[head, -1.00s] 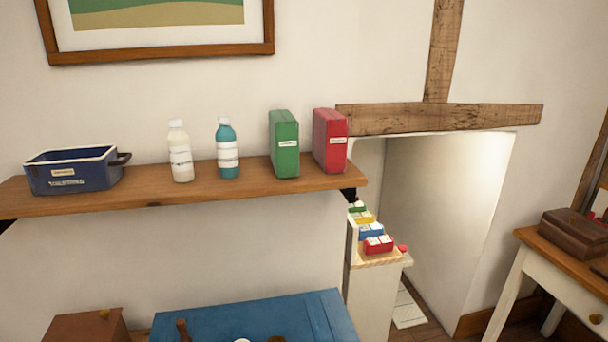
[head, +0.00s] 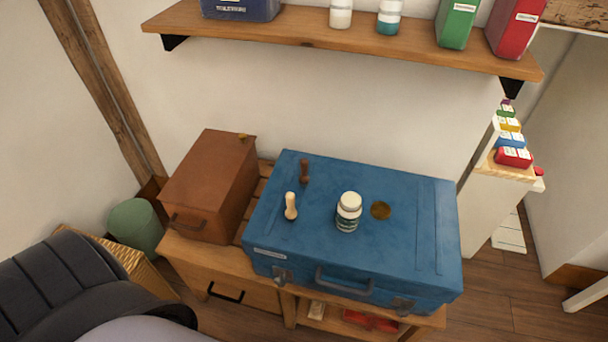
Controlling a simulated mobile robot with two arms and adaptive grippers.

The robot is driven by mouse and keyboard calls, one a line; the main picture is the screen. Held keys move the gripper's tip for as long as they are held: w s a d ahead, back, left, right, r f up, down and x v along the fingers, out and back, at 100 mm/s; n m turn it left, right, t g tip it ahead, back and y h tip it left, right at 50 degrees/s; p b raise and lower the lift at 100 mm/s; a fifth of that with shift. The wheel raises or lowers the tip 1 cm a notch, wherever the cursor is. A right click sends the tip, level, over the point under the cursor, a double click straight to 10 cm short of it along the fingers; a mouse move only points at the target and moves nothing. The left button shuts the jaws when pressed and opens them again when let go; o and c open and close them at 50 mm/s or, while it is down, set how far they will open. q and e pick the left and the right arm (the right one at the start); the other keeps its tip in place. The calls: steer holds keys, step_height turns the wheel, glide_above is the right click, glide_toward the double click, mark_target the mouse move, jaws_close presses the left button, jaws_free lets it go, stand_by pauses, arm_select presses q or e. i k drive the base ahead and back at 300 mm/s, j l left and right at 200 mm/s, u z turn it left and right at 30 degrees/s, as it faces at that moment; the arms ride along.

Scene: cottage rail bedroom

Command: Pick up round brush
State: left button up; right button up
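A blue suitcase (head: 410,240) lies flat on a low wooden bench. On its lid are a dark brown upright knobbed piece (head: 304,172), a cream upright knobbed piece (head: 291,206), a white-capped jar (head: 348,212) and a flat round brown piece (head: 380,210). Which of these is the round brush I cannot tell for sure; the two knobbed pieces look like short handles and the brown piece like a disc. All stand apart from one another. Neither of my grippers is in view.
A brown box (head: 208,185) stands left of the suitcase on the bench (head: 225,268). A wall shelf (head: 330,36) with bottles and binders runs above. A green rounded object (head: 135,225) is at the left. The suitcase lid's right side is clear.

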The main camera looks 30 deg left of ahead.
mark_target(304, 179)
steer(key=u, duration=1.25)
